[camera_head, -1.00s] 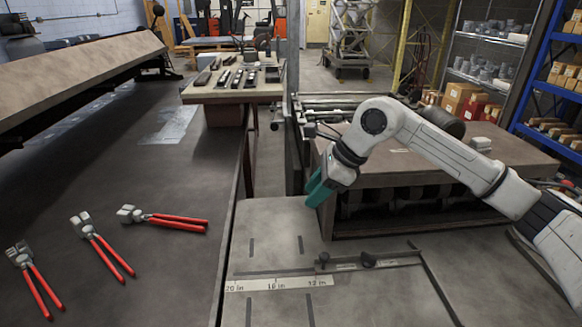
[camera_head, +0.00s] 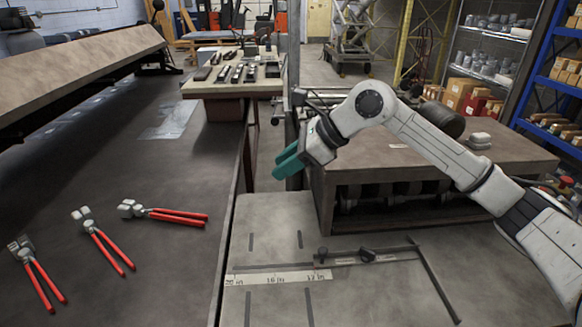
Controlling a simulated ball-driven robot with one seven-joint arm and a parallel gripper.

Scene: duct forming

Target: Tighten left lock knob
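The left lock knob (camera_head: 323,253) is a small dark knob at the left end of a flat metal bar (camera_head: 388,254) on the grey work table (camera_head: 262,215). A second dark knob (camera_head: 367,254) sits further right on the same bar. My gripper (camera_head: 280,166) has teal fingers and hangs in the air above and left of the knobs, clear of both. Nothing shows between its fingers. They overlap in this view, so their gap cannot be judged. Whether the knob is tight cannot be seen.
A ruler strip (camera_head: 280,278) lies in front of the bar. A raised machine with a flat top (camera_head: 400,160) stands behind the table. Several red-handled pliers (camera_head: 100,240) lie on the dark bench (camera_head: 165,280) at left.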

